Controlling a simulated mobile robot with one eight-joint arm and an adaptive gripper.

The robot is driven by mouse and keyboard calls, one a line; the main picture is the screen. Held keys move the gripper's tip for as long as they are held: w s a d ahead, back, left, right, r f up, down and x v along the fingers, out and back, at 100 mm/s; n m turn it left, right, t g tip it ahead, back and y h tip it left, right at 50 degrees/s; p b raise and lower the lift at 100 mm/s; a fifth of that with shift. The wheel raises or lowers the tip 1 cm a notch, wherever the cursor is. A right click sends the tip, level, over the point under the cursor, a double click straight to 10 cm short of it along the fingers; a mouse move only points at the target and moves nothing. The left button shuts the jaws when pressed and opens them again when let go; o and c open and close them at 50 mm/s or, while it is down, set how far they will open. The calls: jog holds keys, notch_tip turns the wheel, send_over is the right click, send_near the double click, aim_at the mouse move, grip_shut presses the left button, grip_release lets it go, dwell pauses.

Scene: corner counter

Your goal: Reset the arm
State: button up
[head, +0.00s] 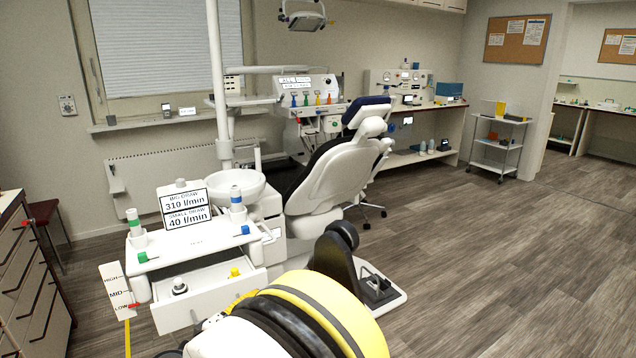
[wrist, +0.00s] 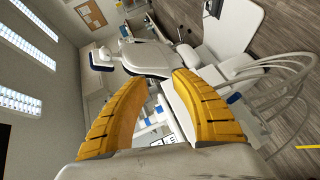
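My gripper (wrist: 160,108) shows in the wrist view with its two yellow ridged fingers spread apart and nothing between them. Beyond the fingers is the dental chair, seen sideways. In the head view, my arm's yellow and black links fill the bottom centre. The gripper's fingertips cannot be made out there; a small yellow part shows beside the open drawer. The dental chair (head: 326,180) stands behind the arm.
A white unit with an open drawer (head: 210,300), labelled signs (head: 186,208) and bottles stands left of my arm. A drawer cabinet (head: 35,290) is at the left edge. A trolley (head: 498,145) stands at the back. The wooden floor on the right is clear.

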jog(key=s+d+r+m+g+y, duration=0.1)
jog(key=s+d+r+m+g, duration=0.2)
jog(key=d, duration=0.9)
jog(key=s+d+r+m+g, duration=0.1)
jog(key=d+r+m+g, duration=0.2)
jog(key=d, duration=0.9)
jog(key=s+d+m+y, duration=0.1)
jog(key=s+d, duration=0.2)
jog(key=s, duration=0.3)
jog(key=s+d+m+y, duration=0.2)
jog(key=s+d, duration=0.1)
jog(key=s, duration=0.4)
jog(key=s+d+r+m+g+y, duration=0.1)
jog(key=s+d+m, duration=0.1)
jog(key=s+d, duration=0.2)
jog(key=shift+s+y, duration=0.4)
jog(key=shift+s, duration=0.75)
